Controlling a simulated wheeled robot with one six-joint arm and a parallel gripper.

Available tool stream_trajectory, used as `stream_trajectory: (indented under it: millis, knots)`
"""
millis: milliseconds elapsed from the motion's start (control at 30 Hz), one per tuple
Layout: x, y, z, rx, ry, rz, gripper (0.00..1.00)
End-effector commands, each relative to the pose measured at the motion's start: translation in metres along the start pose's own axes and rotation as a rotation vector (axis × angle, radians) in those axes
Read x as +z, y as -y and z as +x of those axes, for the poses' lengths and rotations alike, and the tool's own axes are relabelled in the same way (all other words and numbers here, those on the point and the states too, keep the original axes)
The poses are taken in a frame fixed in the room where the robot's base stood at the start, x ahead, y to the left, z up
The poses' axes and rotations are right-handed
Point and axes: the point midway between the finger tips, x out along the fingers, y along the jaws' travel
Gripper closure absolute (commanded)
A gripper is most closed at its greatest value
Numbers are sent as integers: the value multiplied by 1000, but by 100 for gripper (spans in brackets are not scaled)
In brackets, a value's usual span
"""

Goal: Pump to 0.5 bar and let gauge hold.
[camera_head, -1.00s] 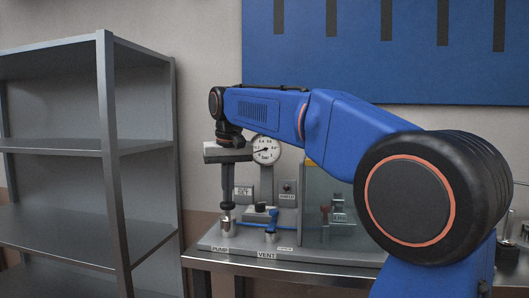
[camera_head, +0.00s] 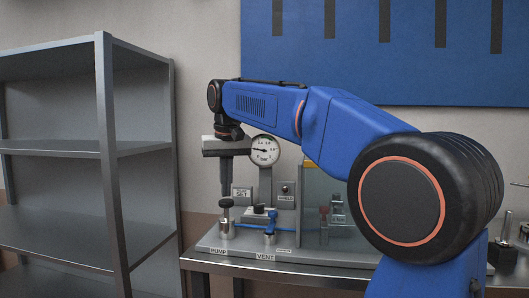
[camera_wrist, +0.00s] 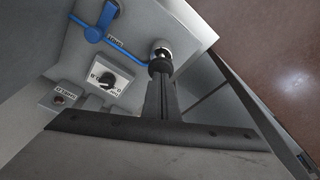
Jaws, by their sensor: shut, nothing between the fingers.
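The pump (camera_head: 226,229) is a metal cylinder at the left of the grey bench panel, with a black knob (camera_head: 226,203) on a thin stem. My gripper (camera_head: 226,195) points straight down, shut and empty, with its tips just above or touching the knob; I cannot tell which. In the wrist view my shut fingers (camera_wrist: 160,70) partly hide the pump (camera_wrist: 161,49). The round white gauge (camera_head: 263,150) stands behind to the right; its needle points roughly left, and its figures are too small to read surely. The blue vent valve (camera_head: 270,228) is right of the pump.
A grey metal shelf (camera_head: 60,149) stands close on the left.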

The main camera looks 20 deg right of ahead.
Motion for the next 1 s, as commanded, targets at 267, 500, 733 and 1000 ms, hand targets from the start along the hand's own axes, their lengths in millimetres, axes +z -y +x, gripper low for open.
stream_trajectory:
  millis: [267,500,733,1000]
  knots:
    - [0,0,1,0,0,0,100]
    - [3,0,15,0,1,0,100]
    - [6,0,31,0,1,0,100]
    - [6,0,31,0,0,0,100]
